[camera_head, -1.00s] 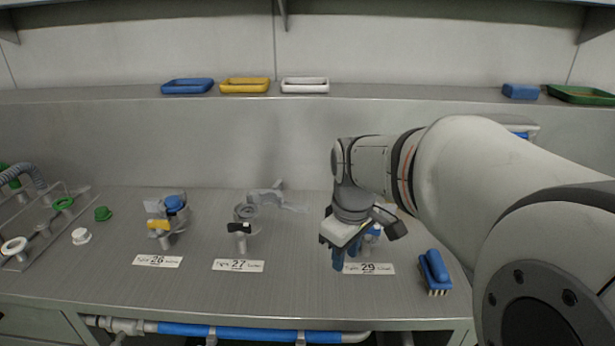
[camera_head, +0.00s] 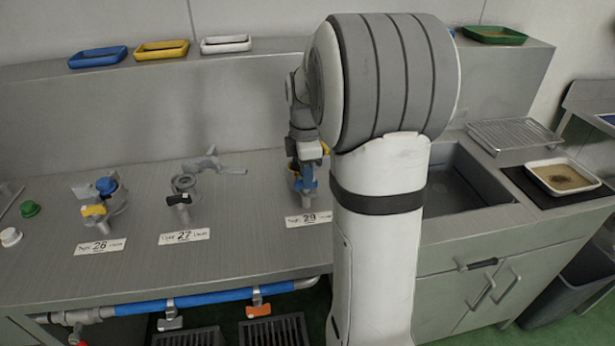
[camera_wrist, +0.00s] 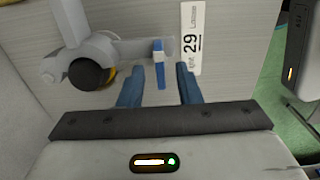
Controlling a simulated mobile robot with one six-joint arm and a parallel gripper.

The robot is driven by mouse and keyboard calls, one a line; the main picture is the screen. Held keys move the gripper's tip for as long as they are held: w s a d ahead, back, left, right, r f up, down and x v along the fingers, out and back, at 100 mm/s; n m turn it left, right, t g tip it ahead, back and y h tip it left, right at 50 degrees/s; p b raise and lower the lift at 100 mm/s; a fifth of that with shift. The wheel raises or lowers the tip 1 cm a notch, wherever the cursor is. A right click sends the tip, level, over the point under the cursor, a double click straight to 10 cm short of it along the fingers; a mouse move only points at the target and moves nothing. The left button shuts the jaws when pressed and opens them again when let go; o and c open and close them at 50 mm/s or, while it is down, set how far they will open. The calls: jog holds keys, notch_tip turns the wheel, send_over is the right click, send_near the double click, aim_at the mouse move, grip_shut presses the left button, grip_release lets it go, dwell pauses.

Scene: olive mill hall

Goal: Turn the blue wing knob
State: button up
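The blue wing knob (camera_wrist: 160,63) is a thin upright blue bar with a pale middle, on the end of a grey fitting (camera_wrist: 125,48) in the wrist view. My gripper (camera_wrist: 158,84) is open, with one blue finger on each side of the knob's line. Gaps show between the knob and both fingers; whether the fingertips reach its depth I cannot tell. In the head view my gripper (camera_head: 303,180) is at the fitting above label 29 (camera_head: 309,219), and my arm partly hides this spot.
Fittings 26 (camera_head: 100,199) and 27 (camera_head: 184,193) stand to the left on the steel bench. A sink (camera_head: 460,190) lies right of my arm. A dark round knob with a yellow edge (camera_wrist: 92,74) is left of my fingers.

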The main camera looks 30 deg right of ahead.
jog(key=shift+f, duration=0.7)
grip_shut()
jog(key=shift+d, duration=0.2)
jog(key=shift+a, duration=0.15)
